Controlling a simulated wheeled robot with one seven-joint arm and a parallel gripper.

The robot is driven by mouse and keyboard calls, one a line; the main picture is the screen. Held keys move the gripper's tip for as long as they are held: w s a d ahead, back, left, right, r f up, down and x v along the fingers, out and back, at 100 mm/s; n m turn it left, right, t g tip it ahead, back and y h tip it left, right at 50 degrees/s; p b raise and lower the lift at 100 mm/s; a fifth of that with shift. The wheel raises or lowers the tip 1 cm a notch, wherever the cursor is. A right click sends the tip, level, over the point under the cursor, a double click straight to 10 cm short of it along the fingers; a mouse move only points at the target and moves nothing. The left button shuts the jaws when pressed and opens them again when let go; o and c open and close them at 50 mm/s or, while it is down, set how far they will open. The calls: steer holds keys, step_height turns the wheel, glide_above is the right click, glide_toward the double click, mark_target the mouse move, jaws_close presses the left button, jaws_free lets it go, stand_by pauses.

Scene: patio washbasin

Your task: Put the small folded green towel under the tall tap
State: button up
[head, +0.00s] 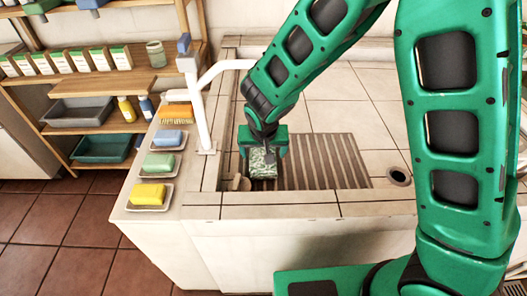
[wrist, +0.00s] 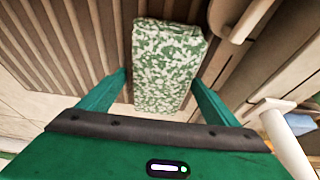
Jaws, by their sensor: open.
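The folded green towel, patterned green and white, lies on the ribbed draining area (head: 325,162) of the basin in the head view (head: 263,165). In the wrist view the towel (wrist: 168,60) lies between my spread fingers, with its far end beyond the fingertips. My gripper (head: 264,150) is open, low over the towel; a gap shows on each side, wider at left. The tall white tap (head: 199,112) stands on the ledge left of my gripper, its spout reaching right and partly hidden behind my arm. Its post also shows at lower right in the wrist view (wrist: 287,140).
A small wooden item (head: 239,184) lies just left of the towel. Yellow (head: 148,194), green (head: 160,164) and blue (head: 168,138) blocks sit on dishes along the left ledge, with a brush (head: 178,115) behind. A round drain (head: 398,176) is at right. The tiled basin floor behind is clear.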

steer(key=v, duration=1.2)
steer(key=s+d+r+m+g+h, duration=0.1)
steer(key=s+d+r+m, duration=0.15)
steer(key=d, duration=1.05)
steer(key=s+d+r+m+g, duration=0.1)
steer(key=s+d+r, duration=0.15)
steer(key=d, duration=1.05)
steer(key=s+d+m+g, duration=0.1)
steer(key=s+d, duration=0.5)
steer(key=s, duration=0.3)
steer(key=s+d+r+m+g+y, duration=0.1)
steer(key=s+d, duration=0.5)
steer(key=s, duration=0.4)
steer(key=shift+r, duration=0.25)
steer(key=shift+m, duration=0.25)
